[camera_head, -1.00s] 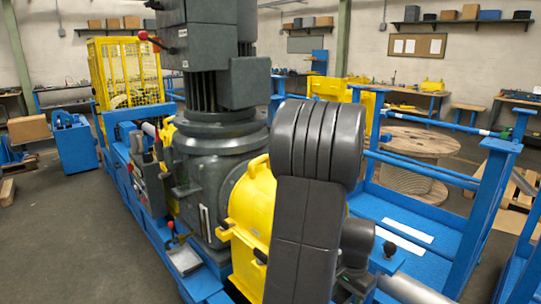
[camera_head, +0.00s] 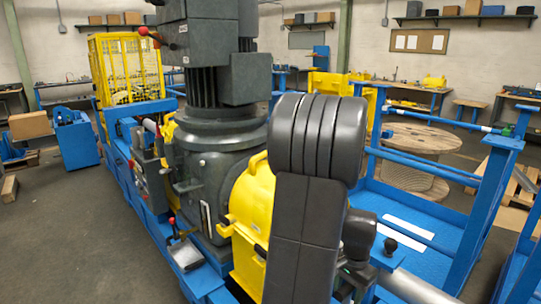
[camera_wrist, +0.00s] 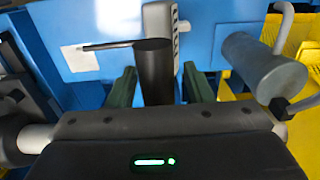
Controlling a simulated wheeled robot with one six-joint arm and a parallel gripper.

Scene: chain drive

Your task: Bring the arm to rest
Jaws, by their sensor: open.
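My arm (camera_head: 305,220), dark grey, stands folded in the front middle of the head view and covers part of the machine. My gripper (camera_wrist: 160,75) shows in the wrist view, with two dark green fingers spread apart. A dark upright cylinder (camera_wrist: 154,72) appears between the fingers, with a gap on each side. I cannot tell whether it touches anything of mine. In the head view the gripper is hidden or cannot be made out.
The grey motor and gearbox (camera_head: 215,150) with a yellow guard (camera_head: 250,215) stand close left of my arm. Blue railings (camera_head: 480,210) and a walkway are to the right. A wooden spool (camera_head: 415,150) stands behind. In the wrist view, a blue panel (camera_wrist: 220,25) and a grey cylinder (camera_wrist: 268,70) are close.

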